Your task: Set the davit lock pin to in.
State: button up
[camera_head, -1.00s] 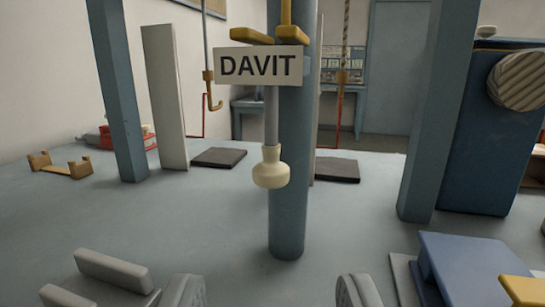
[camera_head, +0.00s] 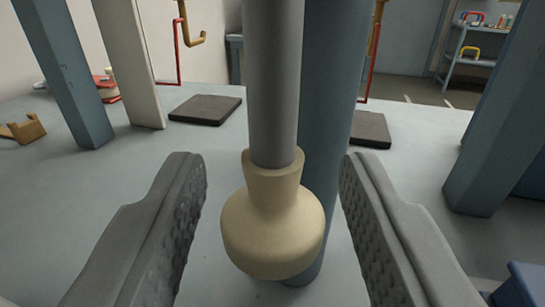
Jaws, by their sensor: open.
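The davit lock pin shows as a grey vertical rod (camera_head: 273,80) with a cream, bulb-shaped knob (camera_head: 272,230) at its lower end. It hangs upright in front of the blue davit post (camera_head: 333,110). My gripper (camera_head: 272,185) is open, with one grey padded finger on each side of the knob. Gaps show between the knob and both fingers. The top of the rod and the DAVIT sign are out of the frame, so I cannot see how the pin sits at its upper end.
A blue-grey column (camera_head: 65,75) and a pale board (camera_head: 132,65) stand at left. Another blue column (camera_head: 500,130) stands at right. Two dark mats (camera_head: 205,109) lie on the grey surface behind. A blue block (camera_head: 528,285) is at lower right.

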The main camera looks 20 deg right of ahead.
grip_shut()
jog(key=shift+r, duration=1.15)
grip_release()
jog(key=shift+s, duration=0.1)
jog(key=v, duration=1.7)
jog(key=shift+f, duration=0.1)
jog(key=shift+s+a, duration=0.1)
jog(key=shift+a, duration=0.05)
